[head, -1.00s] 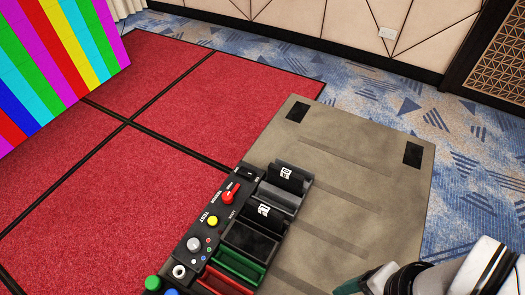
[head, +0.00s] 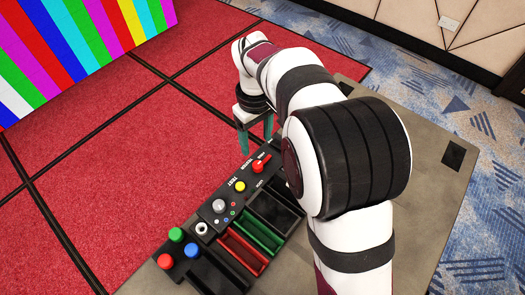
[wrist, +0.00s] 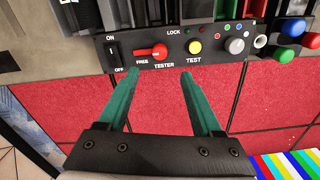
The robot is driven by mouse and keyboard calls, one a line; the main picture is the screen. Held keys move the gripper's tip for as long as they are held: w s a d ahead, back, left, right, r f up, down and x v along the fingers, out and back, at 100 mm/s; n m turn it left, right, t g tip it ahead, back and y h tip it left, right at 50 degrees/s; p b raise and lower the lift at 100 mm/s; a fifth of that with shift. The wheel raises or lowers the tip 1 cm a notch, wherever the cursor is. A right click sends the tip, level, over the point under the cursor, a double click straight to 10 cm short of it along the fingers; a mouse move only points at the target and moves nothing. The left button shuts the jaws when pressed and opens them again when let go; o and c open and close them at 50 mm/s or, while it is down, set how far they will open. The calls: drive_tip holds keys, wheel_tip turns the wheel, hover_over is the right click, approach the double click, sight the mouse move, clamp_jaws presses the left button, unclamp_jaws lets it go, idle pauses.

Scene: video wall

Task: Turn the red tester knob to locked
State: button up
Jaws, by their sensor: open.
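The red tester knob (head: 259,163) sits on the black control panel (head: 209,216) at its far end in the head view. In the wrist view the red knob (wrist: 158,50) has its pointer toward the FREE label on the left; the LOCK label is to its upper right. My gripper (wrist: 160,73) is open and empty, with green fingers spread to either side below the knob in the picture, apart from it. In the head view my gripper (head: 256,142) hangs just beyond the panel's far end; its right finger is partly hidden by my arm.
A yellow TEST button (wrist: 195,47) and a grey knob (wrist: 235,46) are right of the red knob in the wrist view. An ON/OFF switch (wrist: 114,51) is left of it. Green and red trays (head: 258,233) line the panel's side. Red floor (head: 130,150) lies beyond.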

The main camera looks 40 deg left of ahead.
sight(257, 164)
wheel_tip(257, 164, down, 10)
idle(0.3)
clamp_jaws()
